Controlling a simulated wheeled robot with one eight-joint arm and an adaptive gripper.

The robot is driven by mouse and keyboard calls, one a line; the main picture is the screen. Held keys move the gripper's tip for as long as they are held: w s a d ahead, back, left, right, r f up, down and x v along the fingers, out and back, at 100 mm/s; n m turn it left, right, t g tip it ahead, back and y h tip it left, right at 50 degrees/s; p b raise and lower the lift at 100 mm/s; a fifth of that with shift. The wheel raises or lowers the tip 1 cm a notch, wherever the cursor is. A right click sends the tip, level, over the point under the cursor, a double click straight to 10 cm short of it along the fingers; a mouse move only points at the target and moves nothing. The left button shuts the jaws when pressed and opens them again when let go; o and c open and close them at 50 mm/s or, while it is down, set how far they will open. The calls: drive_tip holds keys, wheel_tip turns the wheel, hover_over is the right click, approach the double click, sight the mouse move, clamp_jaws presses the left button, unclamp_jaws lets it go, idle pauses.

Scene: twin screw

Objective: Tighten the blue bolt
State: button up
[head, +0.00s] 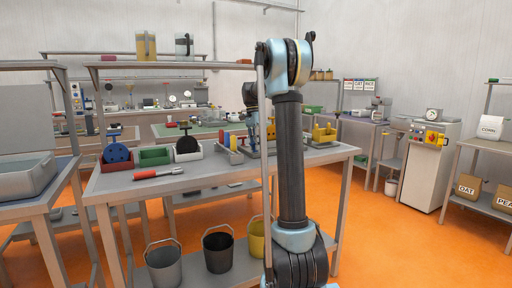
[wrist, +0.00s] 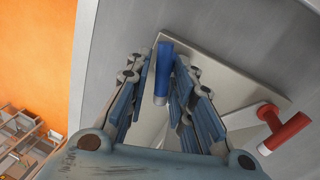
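In the wrist view, the blue bolt (wrist: 164,72) shows as a blue rod between the two fingers of my gripper (wrist: 163,68). The fingers are spread, with a narrow gap visible on each side of the rod, so my gripper looks open around it. The rod stands by a light grey plate (wrist: 222,88). A red bolt (wrist: 289,132) with a red cross-piece is on the right part of the plate. In the head view, my arm stands in front of the workbench and hides much of the work area; I cannot make out the blue bolt there.
The grey workbench (head: 210,181) holds a red-handled tool (head: 157,173), a red bin (head: 116,159), a green bin (head: 155,156) and a yellow block (head: 324,133). Buckets, including a dark one (head: 218,248), stand on its lower shelf. Orange floor (head: 395,240) is open at the right.

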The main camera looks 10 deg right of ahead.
drive_tip(key=shift+o, duration=0.3)
drive_tip(key=shift+w+r, duration=0.15)
drive_tip(key=shift+r, duration=0.4)
drive_tip(key=v, duration=1)
drive_tip(key=shift+r, duration=0.4)
drive_tip(key=shift+o, duration=0.4)
